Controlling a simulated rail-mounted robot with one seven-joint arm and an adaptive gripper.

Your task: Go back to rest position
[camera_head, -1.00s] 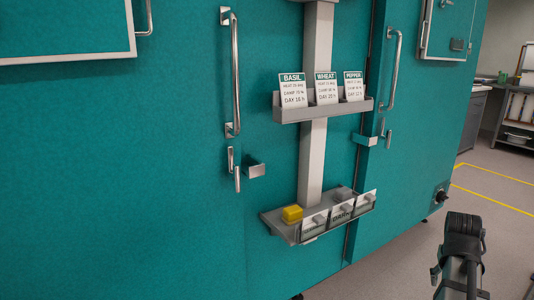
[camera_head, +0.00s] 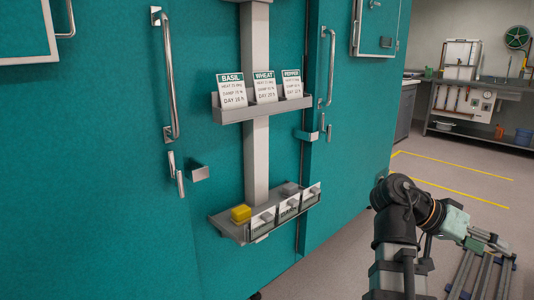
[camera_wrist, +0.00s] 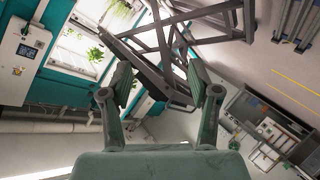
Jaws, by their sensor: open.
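My gripper (camera_wrist: 162,88) is open in the wrist view, with its two fingers apart and nothing between them. In the head view my arm is folded at the lower right, and my gripper (camera_head: 490,240) points to the right, away from the teal chambers (camera_head: 110,120). It is clear of the chamber doors and the shelves.
An upper shelf (camera_head: 262,113) holds basil, wheat and pepper cards. A lower shelf (camera_head: 232,228) holds a yellow block (camera_head: 240,213), a grey block (camera_head: 289,188) and several tilted cards. A workbench (camera_head: 470,140) stands at the back right. Open floor with yellow lines (camera_head: 460,168) lies between.

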